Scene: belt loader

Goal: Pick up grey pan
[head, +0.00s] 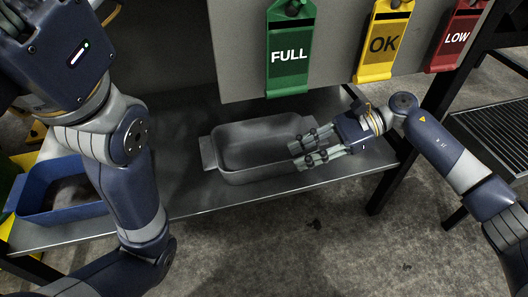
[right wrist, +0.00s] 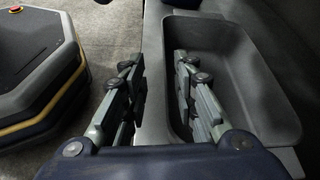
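The grey pan (head: 238,133) is a rectangular, open, empty tray with a tab handle at its left end. It sits upright on the metal shelf (head: 190,195). My right gripper (head: 297,150) reaches in from the right over the pan's right end, hiding part of it. In the right wrist view the pan (right wrist: 235,75) lies on the right. The right gripper (right wrist: 158,68) is open there, one finger over the pan's inside and the other outside its front wall. I cannot tell whether they touch the pan. My left gripper is out of view.
A blue bin (head: 62,190) stands at the shelf's left end. Green FULL (head: 290,55), yellow OK (head: 384,42) and red LOW (head: 457,38) tags hang on the grey panel above. Table legs stand at the right. Concrete floor (head: 290,250) is clear in front.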

